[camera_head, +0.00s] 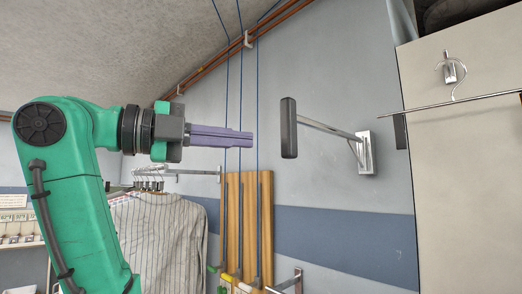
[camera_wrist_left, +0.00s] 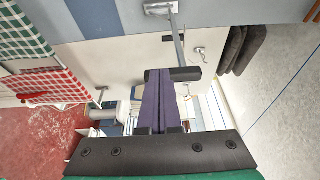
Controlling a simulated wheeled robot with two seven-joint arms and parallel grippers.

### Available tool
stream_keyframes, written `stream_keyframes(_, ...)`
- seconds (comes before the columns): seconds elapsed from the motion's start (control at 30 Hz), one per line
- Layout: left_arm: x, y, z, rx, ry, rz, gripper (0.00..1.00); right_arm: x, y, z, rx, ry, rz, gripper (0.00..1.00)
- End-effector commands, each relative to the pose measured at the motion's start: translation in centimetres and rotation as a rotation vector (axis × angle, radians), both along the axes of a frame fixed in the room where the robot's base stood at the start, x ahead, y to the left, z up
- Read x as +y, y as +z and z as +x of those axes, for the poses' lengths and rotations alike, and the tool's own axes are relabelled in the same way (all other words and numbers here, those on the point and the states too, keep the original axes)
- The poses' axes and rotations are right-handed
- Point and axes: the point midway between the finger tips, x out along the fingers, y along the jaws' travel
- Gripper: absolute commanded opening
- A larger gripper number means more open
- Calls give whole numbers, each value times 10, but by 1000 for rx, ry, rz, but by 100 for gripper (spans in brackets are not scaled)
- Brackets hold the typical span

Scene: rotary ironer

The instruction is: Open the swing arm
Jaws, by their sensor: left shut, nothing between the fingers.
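The swing arm is a thin metal bar (camera_head: 330,129) on a wall bracket (camera_head: 366,153), with a dark upright pad (camera_head: 289,128) at its free end. My left gripper (camera_head: 250,138) is shut and empty. Its long purple fingers point right at the pad, and a gap of wall shows between them in the head view. In the left wrist view, the tips of my left gripper (camera_wrist_left: 160,72) overlap part of the dark pad (camera_wrist_left: 187,73), and I cannot tell whether they touch. The bar (camera_wrist_left: 179,45) leads up to its bracket (camera_wrist_left: 161,7). My right gripper is not in view.
A pale cabinet (camera_head: 460,150) with a hanger on a hook (camera_head: 451,70) stands at the right. Striped shirts (camera_head: 160,240) hang on a rail at lower left. Wooden boards (camera_head: 249,215) and blue cords (camera_head: 257,100) are behind my gripper. Wall space around the pad is clear.

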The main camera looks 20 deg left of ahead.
Motion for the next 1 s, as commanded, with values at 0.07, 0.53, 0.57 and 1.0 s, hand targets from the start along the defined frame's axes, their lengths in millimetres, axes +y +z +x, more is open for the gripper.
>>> stream_keyframes(0.07,18,-4,-21,-5,4,-2,0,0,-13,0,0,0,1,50)
stream_keyframes(0.53,62,0,-73,0,-1,0,0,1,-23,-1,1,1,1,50)
stream_keyframes(0.57,62,0,-73,0,-1,0,0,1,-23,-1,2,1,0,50)
stream_keyframes(1.0,67,-100,116,446,98,-377,0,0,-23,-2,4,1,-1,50)
